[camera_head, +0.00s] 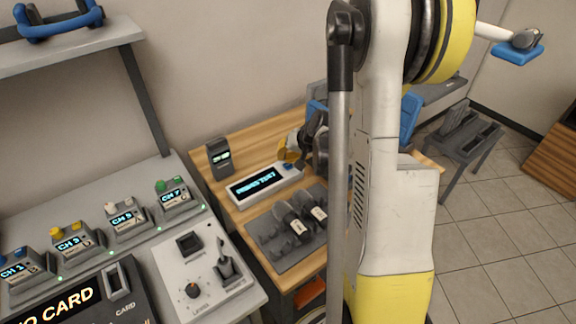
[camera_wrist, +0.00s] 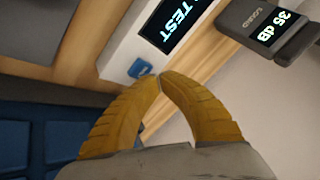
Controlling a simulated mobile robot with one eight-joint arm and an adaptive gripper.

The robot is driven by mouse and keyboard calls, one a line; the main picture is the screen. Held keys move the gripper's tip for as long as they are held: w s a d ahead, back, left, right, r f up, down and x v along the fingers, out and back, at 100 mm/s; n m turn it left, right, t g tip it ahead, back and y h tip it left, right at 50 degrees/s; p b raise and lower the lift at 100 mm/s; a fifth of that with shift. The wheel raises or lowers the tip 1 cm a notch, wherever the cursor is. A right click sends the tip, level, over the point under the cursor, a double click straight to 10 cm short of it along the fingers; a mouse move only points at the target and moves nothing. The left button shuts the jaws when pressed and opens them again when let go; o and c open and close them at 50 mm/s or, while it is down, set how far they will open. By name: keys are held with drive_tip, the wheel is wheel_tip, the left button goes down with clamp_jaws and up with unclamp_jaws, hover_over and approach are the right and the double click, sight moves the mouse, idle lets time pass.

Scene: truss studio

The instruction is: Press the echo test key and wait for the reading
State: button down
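A white test unit (camera_head: 242,202) lies on the wooden bench, with a lit display (camera_head: 256,183) whose full text I cannot read. In the wrist view the display (camera_wrist: 176,22) ends in "TEST". A small blue key (camera_wrist: 140,68) is at the unit's end; it also shows in the head view (camera_head: 288,166). My gripper (camera_wrist: 160,76) has yellow fingers whose tips meet with nothing between them. The tips are right beside the blue key; I cannot tell whether they touch it. In the head view my gripper (camera_head: 288,158) is at the key end of the unit.
A grey sound meter (camera_head: 219,158) stands behind the unit, reading "35 dB" in the wrist view (camera_wrist: 268,30). A dark mat (camera_head: 267,233) with microphones (camera_head: 300,219) lies in front. A console with coloured channel keys (camera_head: 70,241) is at left.

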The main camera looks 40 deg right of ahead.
sight(285, 163)
drive_tip(key=shift+f, duration=0.25)
drive_tip(key=shift+f+b, duration=0.4)
drive_tip(key=shift+b, duration=0.1)
idle(0.4)
drive_tip(key=shift+r, duration=0.15)
drive_tip(key=shift+r+p, duration=0.55)
drive_tip(key=shift+r, duration=0.15)
drive_tip(key=shift+r+p, duration=1.8)
drive_tip(key=shift+r, duration=0.65)
